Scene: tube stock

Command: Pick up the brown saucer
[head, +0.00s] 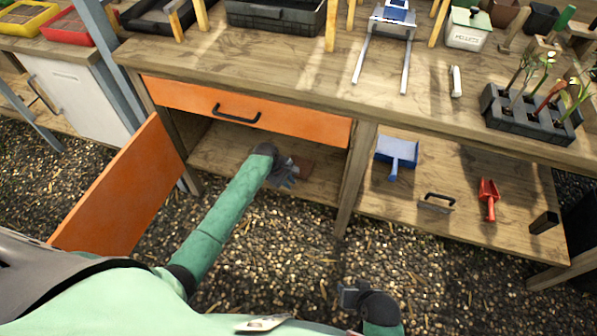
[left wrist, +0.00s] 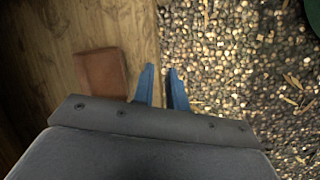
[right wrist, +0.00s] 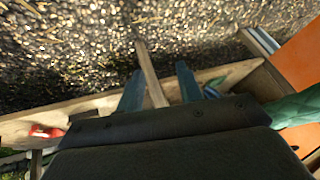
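The brown saucer (left wrist: 101,73), a square reddish-brown piece, lies on the wooden lower shelf inside the open cabinet. In the head view it shows partly behind my left gripper (head: 286,176), at the shelf's front (head: 305,167). In the left wrist view the blue fingers of my left gripper (left wrist: 161,75) are a little apart with nothing between them. They are over the shelf's front edge, just right of the saucer and apart from it. My right gripper (right wrist: 160,75) is open and empty, low in front of the bench; it also shows in the head view (head: 349,296).
An orange drawer (head: 250,112) is above the shelf opening, and an orange door (head: 125,195) stands open at the left. A post (head: 353,180) bounds the opening on the right. A blue dustpan (head: 397,152) and red scoop (head: 488,195) lie on the right shelf.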

